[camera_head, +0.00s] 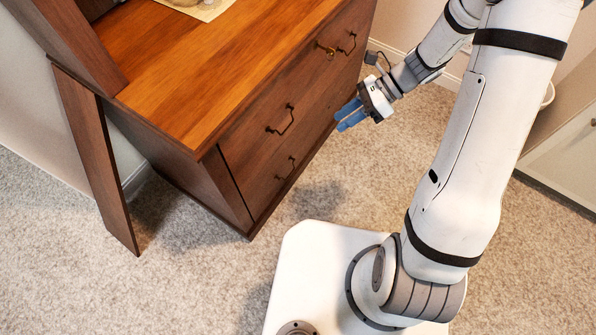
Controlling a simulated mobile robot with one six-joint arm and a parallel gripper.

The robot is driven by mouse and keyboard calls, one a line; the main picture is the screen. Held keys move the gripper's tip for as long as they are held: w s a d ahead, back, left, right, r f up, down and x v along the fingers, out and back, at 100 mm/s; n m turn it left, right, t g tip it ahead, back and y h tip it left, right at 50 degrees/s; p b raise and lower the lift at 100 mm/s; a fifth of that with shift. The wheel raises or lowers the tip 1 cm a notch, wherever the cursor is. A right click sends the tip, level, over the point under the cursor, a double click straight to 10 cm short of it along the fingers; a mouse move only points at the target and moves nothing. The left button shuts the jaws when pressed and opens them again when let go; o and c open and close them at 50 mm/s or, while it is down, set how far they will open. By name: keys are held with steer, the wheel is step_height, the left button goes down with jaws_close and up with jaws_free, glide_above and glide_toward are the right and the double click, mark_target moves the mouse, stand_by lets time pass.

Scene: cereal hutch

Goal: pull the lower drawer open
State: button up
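The lower drawer (264,190) is the lower front panel of the brown wooden hutch and looks flush with the front. A dark handle (287,169) shows on its near part. The far part of the drawer is partly hidden behind my gripper. My gripper (343,116) has blue fingers and is in front of the hutch, pointing left toward the drawer front. It is to the upper right of the visible lower handle and apart from it. The fingers appear close together, but I cannot tell whether there is a gap. I see nothing held in them.
A mat (205,8) lies on the hutch top. A pale cabinet (570,160) stands at right.

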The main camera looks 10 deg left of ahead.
steer(key=w+a+f+m+t+y+b, duration=0.1)
steer(key=a+f+m+t+y+b, duration=0.2)
steer(key=f+m+b, duration=1.2)
steer(key=w+a+f+m+t+y+p, duration=0.1)
steer(key=w+a+f+m+t+y, duration=0.25)
steer(key=f, duration=2.35)
steer(key=s+a+f+m+g+b, duration=0.1)
steer(key=a+b, duration=0.1)
steer(key=a, duration=0.4)
steer(key=shift+s+a+f+g+b, duration=0.2)
steer(key=shift+s+g+b, duration=0.1)
steer(key=shift+s+g, duration=0.1)
steer(key=shift+m+y, duration=0.25)
jaws_close()
